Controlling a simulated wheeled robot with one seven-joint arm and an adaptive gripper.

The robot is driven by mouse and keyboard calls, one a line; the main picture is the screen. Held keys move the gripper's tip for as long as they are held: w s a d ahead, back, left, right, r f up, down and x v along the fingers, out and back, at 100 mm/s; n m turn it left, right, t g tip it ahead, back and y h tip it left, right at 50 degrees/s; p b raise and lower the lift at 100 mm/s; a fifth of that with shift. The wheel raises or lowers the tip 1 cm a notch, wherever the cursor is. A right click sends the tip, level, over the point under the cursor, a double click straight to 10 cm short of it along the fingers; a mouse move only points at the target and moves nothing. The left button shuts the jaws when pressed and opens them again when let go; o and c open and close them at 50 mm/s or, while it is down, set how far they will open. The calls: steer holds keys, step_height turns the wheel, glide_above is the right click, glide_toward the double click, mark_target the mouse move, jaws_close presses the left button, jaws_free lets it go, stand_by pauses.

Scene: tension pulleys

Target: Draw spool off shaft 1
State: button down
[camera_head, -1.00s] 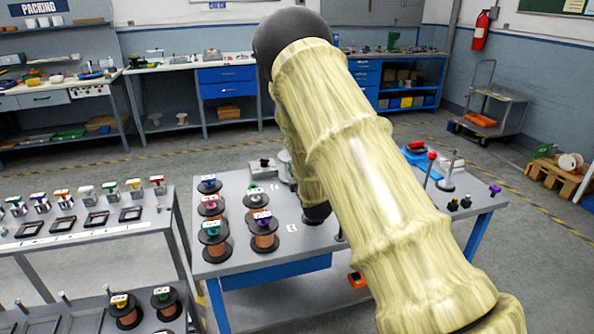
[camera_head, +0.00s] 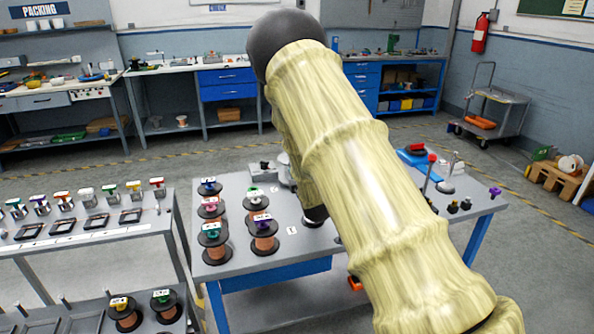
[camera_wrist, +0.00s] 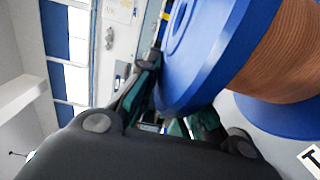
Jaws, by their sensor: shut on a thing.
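A large spool (camera_wrist: 190,60) with blue flanges and copper-coloured winding fills the upper right of the wrist view. My gripper (camera_wrist: 190,115) is shut on the near blue flange side of it; the exact contact is partly hidden by the flange. The spool lies sideways in that picture, and its far flange shows at the right. In the head view my own arm hides the gripper and this spool. A small white label reading 1 (camera_head: 292,230) lies on the grey table. I cannot make out shaft 1 itself or whether the spool is still around it.
Several copper spools with black flanges and coloured tops (camera_head: 264,236) stand on the left of the grey table (camera_head: 290,255). A red-knobbed lever (camera_head: 432,160) and small dark knobs stand at its right. A rack with coloured-top parts (camera_head: 80,225) is at the left.

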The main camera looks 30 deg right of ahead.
steer(key=shift+r, duration=0.35)
steer(key=shift+r+p, duration=0.65)
steer(key=shift+r, duration=0.9)
steer(key=shift+r, duration=0.2)
stand_by(0.3)
steer(key=shift+r+p, duration=0.45)
steer(key=shift+r, duration=1.1)
steer(key=shift+r, duration=0.15)
steer(key=shift+r, duration=0.45)
steer(key=shift+r, duration=0.1)
steer(key=shift+r+p, duration=0.85)
steer(key=shift+r, duration=1.1)
steer(key=shift+a+f, duration=0.1)
